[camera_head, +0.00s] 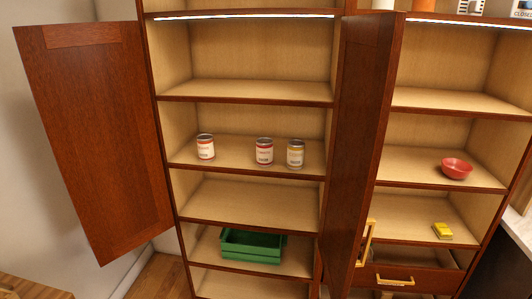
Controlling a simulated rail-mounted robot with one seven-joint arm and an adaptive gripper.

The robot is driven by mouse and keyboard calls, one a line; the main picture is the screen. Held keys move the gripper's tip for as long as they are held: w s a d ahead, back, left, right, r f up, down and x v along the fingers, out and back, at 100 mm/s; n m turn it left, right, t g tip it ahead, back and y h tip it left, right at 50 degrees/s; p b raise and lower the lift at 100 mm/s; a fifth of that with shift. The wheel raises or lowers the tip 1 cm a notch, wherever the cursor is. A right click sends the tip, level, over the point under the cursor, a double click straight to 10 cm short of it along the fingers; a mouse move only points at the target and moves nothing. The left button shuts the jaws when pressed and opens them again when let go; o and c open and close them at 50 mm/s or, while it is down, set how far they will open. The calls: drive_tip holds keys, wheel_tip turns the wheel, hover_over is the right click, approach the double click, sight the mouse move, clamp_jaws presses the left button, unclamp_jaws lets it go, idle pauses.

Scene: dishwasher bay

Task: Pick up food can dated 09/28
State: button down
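Three food cans stand upright on one shelf (235,157) of the open cabinet. The left can (205,147) has a white label with red bands and stands apart from the others. The middle can (264,152) also has a white label with red bands. The right can (295,154) has a white label with yellowish bands and stands close beside the middle one. The print on the labels is too small to read, so I cannot tell which is dated 09/28. My gripper is not in view.
The cabinet's left door (95,140) and right door (362,150) are swung open. A green crate (253,246) sits on a lower shelf. In the right cabinet are a red bowl (456,168) and a yellow item (442,231). The shelves directly above and below the cans are empty.

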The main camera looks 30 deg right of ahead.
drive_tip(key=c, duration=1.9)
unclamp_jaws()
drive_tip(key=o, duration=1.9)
